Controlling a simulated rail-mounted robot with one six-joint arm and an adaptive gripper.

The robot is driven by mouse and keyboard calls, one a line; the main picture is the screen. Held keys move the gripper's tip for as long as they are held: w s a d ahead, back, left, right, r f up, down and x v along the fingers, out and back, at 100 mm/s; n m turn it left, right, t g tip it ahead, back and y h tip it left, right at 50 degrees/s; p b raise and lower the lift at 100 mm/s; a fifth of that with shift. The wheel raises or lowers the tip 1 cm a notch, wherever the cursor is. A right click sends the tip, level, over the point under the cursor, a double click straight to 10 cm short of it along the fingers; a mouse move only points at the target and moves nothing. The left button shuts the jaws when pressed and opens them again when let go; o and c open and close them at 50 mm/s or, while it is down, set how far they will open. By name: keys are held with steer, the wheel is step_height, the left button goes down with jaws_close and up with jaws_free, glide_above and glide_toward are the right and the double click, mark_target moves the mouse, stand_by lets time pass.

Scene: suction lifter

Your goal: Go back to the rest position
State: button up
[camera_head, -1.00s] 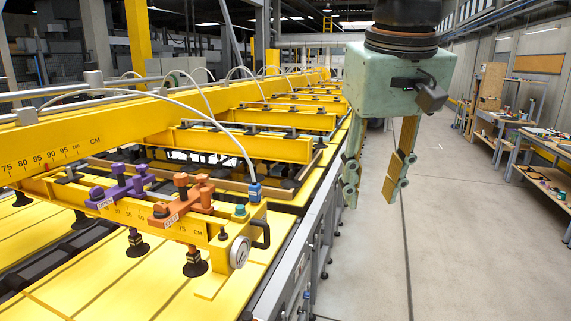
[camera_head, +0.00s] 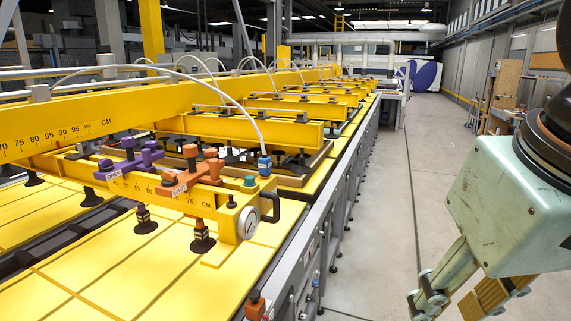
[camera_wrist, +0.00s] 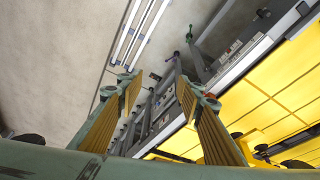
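My gripper (camera_head: 462,296) hangs at the lower right in the head view, over the aisle floor and to the right of the yellow suction lifter. Its pale green fingers have ribbed tan pads, and their tips lie at or past the bottom edge. In the wrist view the two fingers of my gripper (camera_wrist: 157,88) stand apart with nothing between them, so it is open and empty. The lifter's yellow crossbeam (camera_head: 135,187) carries a purple clamp (camera_head: 128,160), an orange clamp (camera_head: 186,180) and a round gauge (camera_head: 248,222). My gripper is well apart from all of them.
Yellow panels (camera_head: 110,265) lie on a long grey-framed table at the left. An orange-red knob (camera_head: 256,304) stands at its near edge. The concrete aisle (camera_head: 380,215) is clear. Workbenches (camera_head: 508,112) line the right side.

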steer(key=s+f, duration=0.1)
steer(key=s+f+b, duration=0.1)
steer(key=s+f, duration=0.1)
steer(key=shift+s+d+f, duration=0.1)
steer(key=shift+s+f, duration=0.05)
steer(key=shift+f, duration=0.15)
stand_by(1.3)
